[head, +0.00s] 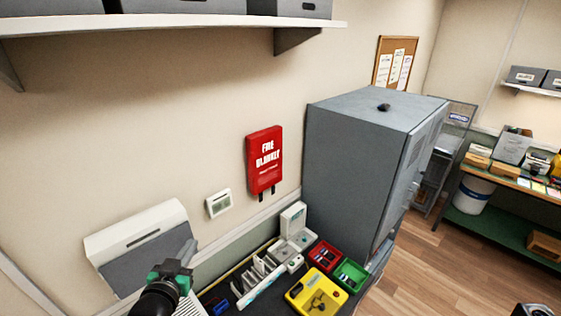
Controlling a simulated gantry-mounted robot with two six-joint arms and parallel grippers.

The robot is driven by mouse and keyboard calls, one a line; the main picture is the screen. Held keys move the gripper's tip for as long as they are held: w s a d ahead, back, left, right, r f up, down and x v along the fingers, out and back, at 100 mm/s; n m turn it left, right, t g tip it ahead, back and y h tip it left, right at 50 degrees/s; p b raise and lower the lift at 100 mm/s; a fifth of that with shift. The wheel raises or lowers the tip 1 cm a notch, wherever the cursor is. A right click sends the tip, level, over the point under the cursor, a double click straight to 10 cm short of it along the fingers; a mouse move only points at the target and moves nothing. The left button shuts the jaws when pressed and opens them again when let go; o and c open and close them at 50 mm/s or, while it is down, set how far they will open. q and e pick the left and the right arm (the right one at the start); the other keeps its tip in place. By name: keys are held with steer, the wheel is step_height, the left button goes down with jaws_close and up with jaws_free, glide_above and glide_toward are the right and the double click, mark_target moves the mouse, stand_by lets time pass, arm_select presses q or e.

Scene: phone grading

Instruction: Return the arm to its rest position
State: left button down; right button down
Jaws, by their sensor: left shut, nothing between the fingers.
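My left gripper (171,270), black with green parts, shows at the bottom left of the head view. It is shut and empty, in front of the grey and white wall unit and left of the items on the bench. My right gripper cannot be made out. A small dark part shows at the bottom right corner, and I cannot tell what it is.
A dark bench holds a white rack (262,282), a yellow tray (296,297), a red bin (324,255) and a green bin (350,275). A tall grey cabinet (350,170) stands behind. A shelf (170,22) overhangs at the top left.

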arm_select(q)
steer(key=s+d+r+t+h, duration=0.1)
steer(key=s+d+r+t, duration=0.1)
steer(key=r, duration=0.8)
steer(key=s+d+r+m+t, duration=0.1)
steer(key=s+d+r+t, duration=0.2)
steer(key=r, duration=0.7)
steer(key=s+d+r+t+h, duration=0.1)
steer(key=s+d+r+t, duration=0.1)
steer(key=r, duration=0.8)
steer(key=s+r+t+h, duration=0.1)
steer(key=s+r+t, duration=0.4)
steer(key=s+r, duration=0.7)
steer(key=shift+s+d+n, duration=0.3)
steer(key=shift+s+d, duration=0.1)
steer(key=shift+s, duration=0.85)
